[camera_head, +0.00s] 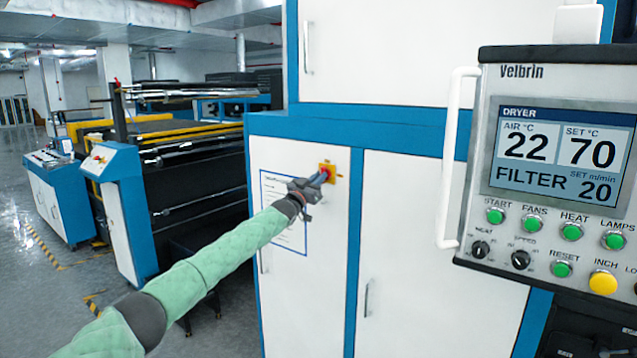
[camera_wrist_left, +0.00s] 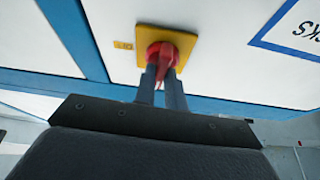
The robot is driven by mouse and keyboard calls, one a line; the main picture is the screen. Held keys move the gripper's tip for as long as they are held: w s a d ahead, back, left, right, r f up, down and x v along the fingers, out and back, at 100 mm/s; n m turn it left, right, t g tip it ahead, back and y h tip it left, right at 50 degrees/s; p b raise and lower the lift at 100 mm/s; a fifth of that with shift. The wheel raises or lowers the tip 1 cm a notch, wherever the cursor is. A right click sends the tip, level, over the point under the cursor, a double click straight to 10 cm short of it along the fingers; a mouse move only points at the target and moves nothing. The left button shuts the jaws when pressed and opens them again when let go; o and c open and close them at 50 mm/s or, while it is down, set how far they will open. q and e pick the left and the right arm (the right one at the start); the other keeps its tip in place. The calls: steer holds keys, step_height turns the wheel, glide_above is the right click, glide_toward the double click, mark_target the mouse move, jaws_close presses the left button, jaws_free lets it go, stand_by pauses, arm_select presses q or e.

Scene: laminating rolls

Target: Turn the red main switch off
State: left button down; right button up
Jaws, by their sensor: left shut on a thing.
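The red main switch (camera_head: 330,170) sits on a yellow plate (camera_head: 327,166) on the white cabinet door. In the left wrist view the red switch (camera_wrist_left: 165,54) shows at the far end of my fingers, in front of the yellow plate (camera_wrist_left: 186,41). My left gripper (camera_head: 318,180) reaches in from the left and its fingers are shut on the switch handle. The fingers (camera_wrist_left: 165,80) cover part of the handle, so its exact angle is hard to tell. My right gripper is not in view.
A Velbrin control panel (camera_head: 555,160) with a display, green buttons and a white handle (camera_head: 455,160) hangs at right. A notice sheet (camera_head: 285,225) is on the door behind my arm. Door handles (camera_head: 366,298) project from the cabinet. A roller machine (camera_head: 190,150) stands at left.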

arm_select(q)
steer(key=m+g+b, duration=0.1)
steer(key=m+g, duration=0.1)
steer(key=m, duration=0.5)
steer(key=m+g+h+b, duration=0.1)
steer(key=m+g+b, duration=0.1)
steer(key=m, duration=0.5)
steer(key=m+g+b, duration=0.2)
steer(key=m+g, duration=0.2)
steer(key=m, duration=0.3)
steer(key=shift+a+h, duration=0.1)
steer(key=shift+h, duration=0.2)
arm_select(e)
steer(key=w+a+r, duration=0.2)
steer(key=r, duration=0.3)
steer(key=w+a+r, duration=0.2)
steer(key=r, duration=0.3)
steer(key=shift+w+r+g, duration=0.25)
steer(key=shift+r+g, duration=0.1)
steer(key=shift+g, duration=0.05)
arm_select(q)
steer(key=shift+m, duration=0.3)
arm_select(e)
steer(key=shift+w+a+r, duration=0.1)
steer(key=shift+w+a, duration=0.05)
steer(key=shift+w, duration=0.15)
